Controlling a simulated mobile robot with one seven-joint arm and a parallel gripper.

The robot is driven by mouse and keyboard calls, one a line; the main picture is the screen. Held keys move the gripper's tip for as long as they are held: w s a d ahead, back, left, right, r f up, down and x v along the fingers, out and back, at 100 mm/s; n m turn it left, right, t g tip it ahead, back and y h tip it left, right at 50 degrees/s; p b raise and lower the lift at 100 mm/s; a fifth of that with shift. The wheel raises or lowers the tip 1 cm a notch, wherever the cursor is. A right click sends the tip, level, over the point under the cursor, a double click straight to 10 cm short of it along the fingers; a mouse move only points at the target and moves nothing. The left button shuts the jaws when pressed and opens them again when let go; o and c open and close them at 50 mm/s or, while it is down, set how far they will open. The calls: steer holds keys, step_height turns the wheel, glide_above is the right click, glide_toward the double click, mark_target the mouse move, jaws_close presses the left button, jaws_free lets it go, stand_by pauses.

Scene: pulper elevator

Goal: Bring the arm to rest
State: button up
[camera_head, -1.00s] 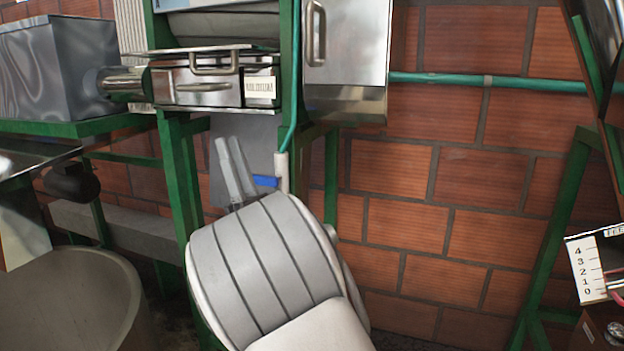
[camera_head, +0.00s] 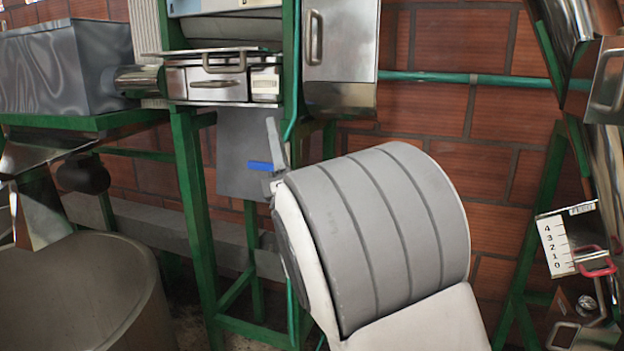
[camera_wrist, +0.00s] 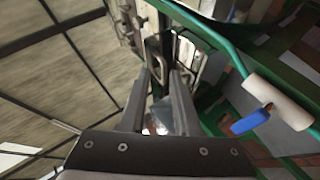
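My gripper (camera_wrist: 160,75) shows in the wrist view with its two grey fingers apart and nothing between them. In the head view a finger of my gripper (camera_head: 275,145) shows past my large grey and white arm link, which hides the rest of the hand. It is in front of the green-framed machine, close in the picture to a blue valve handle (camera_head: 260,165). In the wrist view the blue valve handle (camera_wrist: 250,120) is to the right of my fingers, apart from them.
A green pipe (camera_head: 440,77) runs along the brick wall (camera_head: 420,115). A metal hopper (camera_head: 65,65) stands at the left above a large round tub (camera_head: 85,290). A panel with a number scale (camera_head: 556,245) and red handle (camera_head: 596,262) is at the right.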

steer(key=s+d+f+m+g+h, duration=0.1)
steer(key=d+f+m+g+h, duration=0.25)
steer(key=d+m, duration=0.35)
steer(key=s+d+f+m+g+h, duration=0.1)
steer(key=d+f+m+g+h, duration=0.3)
steer(key=d+m, duration=0.3)
steer(key=s+d+f+m+g+h, duration=0.15)
steer(key=s+f+m+g, duration=0.25)
steer(key=s, duration=0.6)
steer(key=s+d+f+m+g, duration=0.3)
steer(key=s+f+m+g, duration=0.2)
steer(key=s, duration=0.6)
steer(key=s+d+f+m+g, duration=0.3)
steer(key=s+f+m+g, duration=0.1)
steer(key=s, duration=0.6)
step_height(320, 180, up, 27)
steer(key=p, duration=2.8)
steer(key=shift+w+a+r, duration=0.15)
steer(key=shift+a, duration=0.2)
steer(key=shift+a, duration=0.1)
